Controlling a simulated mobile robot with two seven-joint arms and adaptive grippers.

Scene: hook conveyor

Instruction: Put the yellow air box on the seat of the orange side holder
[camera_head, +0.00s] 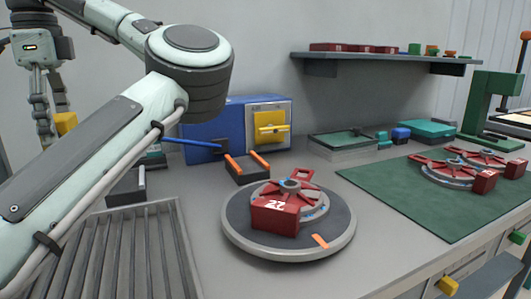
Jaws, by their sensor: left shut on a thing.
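My left gripper (50,112) points down at the far left and is shut on a small yellow block, which I take as the yellow air box (65,122). It is held up in the air, well left of the holders, and my forearm hides part of it. The likely orange side holder (249,174) is a dark block with two orange bars on top, standing behind the turntable. No yellow block sits between its bars. My right gripper is not in view.
A round turntable (234,236) bears a red part marked 22 (275,216). Behind it stands a blue box (207,122) with a yellow front piece (270,127). A ribbed tray (120,255) lies left. A green mat (400,205) with red parts lies right. A shelf (385,57) hangs above.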

